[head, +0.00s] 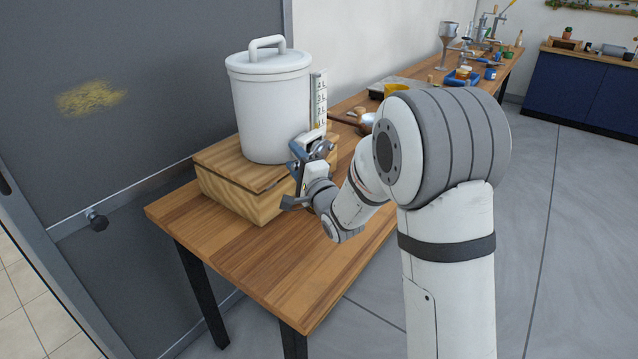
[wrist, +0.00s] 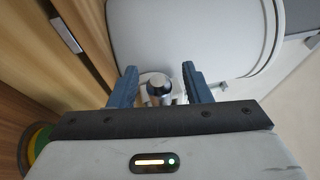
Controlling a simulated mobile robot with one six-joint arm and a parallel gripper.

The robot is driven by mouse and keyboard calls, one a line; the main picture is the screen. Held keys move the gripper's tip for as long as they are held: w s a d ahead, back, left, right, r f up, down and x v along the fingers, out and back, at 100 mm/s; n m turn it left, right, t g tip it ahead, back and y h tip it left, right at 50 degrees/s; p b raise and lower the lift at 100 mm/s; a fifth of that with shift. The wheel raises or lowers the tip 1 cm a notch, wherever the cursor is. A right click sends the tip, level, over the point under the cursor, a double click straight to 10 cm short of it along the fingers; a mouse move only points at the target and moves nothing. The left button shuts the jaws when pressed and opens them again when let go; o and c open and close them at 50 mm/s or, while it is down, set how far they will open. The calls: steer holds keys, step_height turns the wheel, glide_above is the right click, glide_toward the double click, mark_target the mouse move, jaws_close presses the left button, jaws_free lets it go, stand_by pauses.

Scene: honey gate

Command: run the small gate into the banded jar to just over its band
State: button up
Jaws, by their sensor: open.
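A white lidded honey tank (head: 270,105) stands on a wooden box, with a level scale (head: 319,98) up its right side. My gripper (head: 303,160) is at the tank's lower right side and hides the gate in the head view. In the wrist view my gripper (wrist: 161,82) is open. A metal, round-topped piece, apparently the small gate's handle (wrist: 159,87), stands between the two blue fingers with gaps on both sides. The tank's white wall (wrist: 195,35) lies beyond it. I cannot make out the banded jar in either view.
The wooden box (head: 225,190) sits on the near end of a long wooden table (head: 275,260). Several tools and containers, including a metal funnel (head: 447,40), stand farther along. A yellow-green round edge (wrist: 35,150) shows at lower left in the wrist view. The table's front corner is clear.

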steer(key=b+v, duration=0.3)
steer(key=v, duration=0.3)
steer(key=shift+s+d, duration=0.2)
steer(key=shift+s, duration=0.1)
steer(key=shift+f, duration=0.1)
steer(key=shift+c, duration=0.4)
